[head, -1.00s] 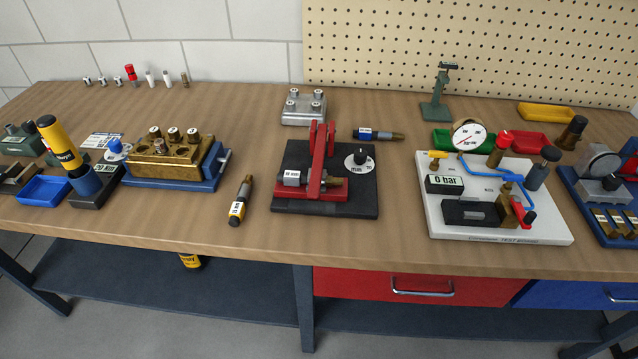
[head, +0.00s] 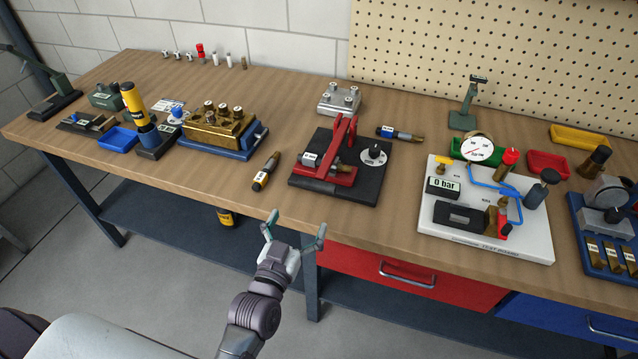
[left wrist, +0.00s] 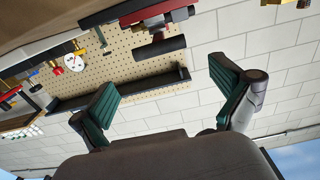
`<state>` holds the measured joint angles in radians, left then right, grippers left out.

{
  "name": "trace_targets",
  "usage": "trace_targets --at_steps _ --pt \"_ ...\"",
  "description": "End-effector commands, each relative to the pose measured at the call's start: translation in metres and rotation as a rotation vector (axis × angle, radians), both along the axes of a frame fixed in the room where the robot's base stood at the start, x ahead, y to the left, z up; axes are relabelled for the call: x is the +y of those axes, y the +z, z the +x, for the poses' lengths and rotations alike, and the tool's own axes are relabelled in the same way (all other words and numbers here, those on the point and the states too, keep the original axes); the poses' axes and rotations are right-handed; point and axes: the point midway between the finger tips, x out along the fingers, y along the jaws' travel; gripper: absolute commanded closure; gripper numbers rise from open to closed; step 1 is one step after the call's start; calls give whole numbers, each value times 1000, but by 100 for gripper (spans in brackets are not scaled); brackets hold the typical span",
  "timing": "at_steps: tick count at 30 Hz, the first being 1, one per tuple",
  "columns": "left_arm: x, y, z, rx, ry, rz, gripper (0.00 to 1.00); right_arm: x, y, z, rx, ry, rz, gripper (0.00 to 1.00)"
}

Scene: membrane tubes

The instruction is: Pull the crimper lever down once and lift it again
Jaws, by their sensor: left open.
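The red crimper (head: 325,177) stands on a black base plate (head: 357,193) near the middle of the bench in the head view. Its red lever (head: 341,138) slopes upward from the crimper body. My left gripper (head: 295,229) is open and empty in front of the bench's front edge, below and apart from the crimper. In the left wrist view my open fingers (left wrist: 165,100) have nothing between them. My right gripper is out of view.
A black and yellow tube (head: 266,171) lies left of the crimper, and a blue one (head: 400,133) lies to its right. A white test board (head: 520,247) with a gauge stands further right. A brass block (head: 215,140) on a blue base is at left. Bare wood lies before the crimper.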

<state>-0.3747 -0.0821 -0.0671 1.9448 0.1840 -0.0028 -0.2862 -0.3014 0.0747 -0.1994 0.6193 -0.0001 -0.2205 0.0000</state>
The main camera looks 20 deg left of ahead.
Motion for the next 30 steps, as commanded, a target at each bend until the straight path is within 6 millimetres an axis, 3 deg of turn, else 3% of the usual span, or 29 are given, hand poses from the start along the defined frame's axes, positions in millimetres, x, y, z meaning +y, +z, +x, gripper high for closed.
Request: trace_targets --at_steps 9,15,21,30 --pt "-3 3 70 -2 -1 -2 0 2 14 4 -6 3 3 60" --pt "-4 1 101 1 -1 0 0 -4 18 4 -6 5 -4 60" --pt "-4 0 114 0 -1 -1 0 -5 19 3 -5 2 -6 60" --pt "-4 0 115 1 -1 -1 3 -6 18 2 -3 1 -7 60"
